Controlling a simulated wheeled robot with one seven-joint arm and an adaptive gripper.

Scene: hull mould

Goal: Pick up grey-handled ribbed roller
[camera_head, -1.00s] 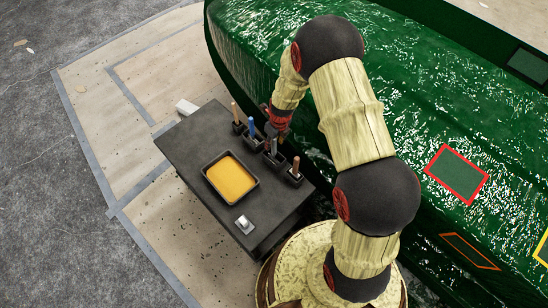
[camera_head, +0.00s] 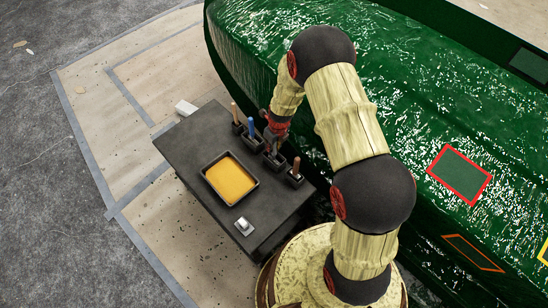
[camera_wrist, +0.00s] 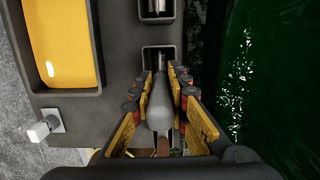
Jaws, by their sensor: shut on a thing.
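The grey-handled ribbed roller stands in a dark holder on the black table (camera_head: 180,150); its grey handle (camera_wrist: 160,108) shows in the wrist view. My gripper (camera_wrist: 164,82) has its two fingers pressed on either side of that handle. In the head view my gripper (camera_head: 273,138) is over the row of holders and covers most of the grey handle. The roller's ribbed head is hidden.
The row also holds a blue handle (camera_head: 251,127), a brown handle (camera_head: 234,113) and a reddish-brown handle (camera_head: 296,166). A yellow-filled tray (camera_head: 258,180) and a small white-topped item (camera_head: 243,224) share the table. The glossy green hull (camera_head: 410,120) rises close behind.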

